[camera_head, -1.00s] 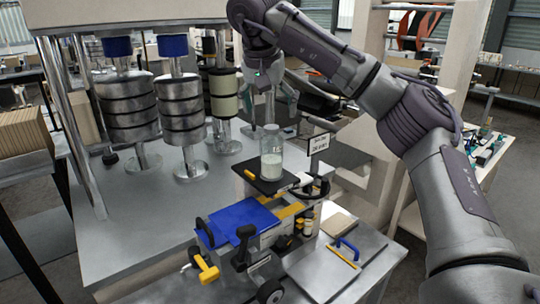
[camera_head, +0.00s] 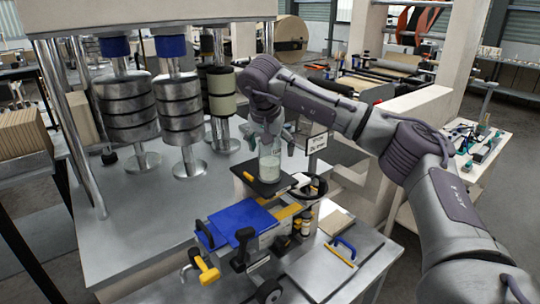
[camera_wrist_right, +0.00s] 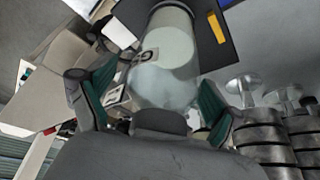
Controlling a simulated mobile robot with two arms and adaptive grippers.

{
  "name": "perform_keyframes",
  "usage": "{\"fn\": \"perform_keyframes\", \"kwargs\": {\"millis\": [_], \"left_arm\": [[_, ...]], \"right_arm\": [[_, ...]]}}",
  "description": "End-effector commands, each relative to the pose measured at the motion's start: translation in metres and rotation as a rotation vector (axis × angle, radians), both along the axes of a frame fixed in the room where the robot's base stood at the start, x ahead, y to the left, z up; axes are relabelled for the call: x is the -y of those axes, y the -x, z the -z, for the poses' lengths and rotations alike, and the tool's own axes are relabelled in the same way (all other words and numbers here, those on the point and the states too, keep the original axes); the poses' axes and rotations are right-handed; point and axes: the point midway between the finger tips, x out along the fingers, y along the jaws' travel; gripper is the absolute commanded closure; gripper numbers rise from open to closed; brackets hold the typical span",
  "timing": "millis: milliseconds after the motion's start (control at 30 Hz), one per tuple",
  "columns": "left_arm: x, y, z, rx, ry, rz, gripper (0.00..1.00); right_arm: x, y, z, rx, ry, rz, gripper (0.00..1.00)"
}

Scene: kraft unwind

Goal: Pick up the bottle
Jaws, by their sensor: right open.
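The bottle (camera_head: 269,164) is clear glass with pale contents and a dark label mark. It stands upright on a small black platform (camera_head: 262,188). My right gripper (camera_head: 268,142) is over the top of the bottle, pointing down, with its fingers apart. In the right wrist view the bottle (camera_wrist_right: 165,62) lies between the two green-padded fingers (camera_wrist_right: 152,108), with gaps visible on both sides. The bottle's neck is partly hidden by the gripper in the head view. My left gripper does not show in either view.
Metal posts with stacked discs (camera_head: 180,110) stand left of the bottle. A blue plate (camera_head: 238,222), a black handwheel (camera_head: 308,187) and a sign (camera_head: 318,143) are close by. A tray with a blue handle (camera_head: 335,260) lies front right. The grey tabletop (camera_head: 130,235) is clear at left.

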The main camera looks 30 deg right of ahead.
Motion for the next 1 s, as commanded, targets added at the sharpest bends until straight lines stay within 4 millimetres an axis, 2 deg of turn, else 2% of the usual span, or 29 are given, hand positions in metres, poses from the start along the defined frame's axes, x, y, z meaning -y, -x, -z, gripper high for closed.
{"fn": "perform_keyframes", "kwargs": {"millis": [133, 500, 600, 633, 667, 1000], "left_arm": [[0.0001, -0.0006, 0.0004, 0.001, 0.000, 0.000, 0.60], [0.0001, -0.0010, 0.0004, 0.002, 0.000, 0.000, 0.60], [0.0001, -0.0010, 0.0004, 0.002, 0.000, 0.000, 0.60], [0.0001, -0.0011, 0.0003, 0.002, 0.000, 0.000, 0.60], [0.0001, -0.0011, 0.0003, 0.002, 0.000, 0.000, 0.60], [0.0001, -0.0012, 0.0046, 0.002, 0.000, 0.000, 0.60]], "right_arm": [[-0.0003, 0.0000, 0.0002, 0.000, 0.000, 0.000, 0.11], [-0.0004, 0.0001, -0.0001, 0.000, 0.000, -0.001, 0.72], [-0.0004, 0.0001, -0.0001, 0.000, 0.000, -0.001, 0.88], [-0.0005, 0.0000, -0.0008, 0.001, 0.000, 0.000, 0.88], [-0.0005, 0.0000, -0.0008, 0.001, 0.000, 0.000, 0.95], [-0.0009, -0.0006, -0.0089, 0.003, 0.000, -0.001, 0.95]]}}
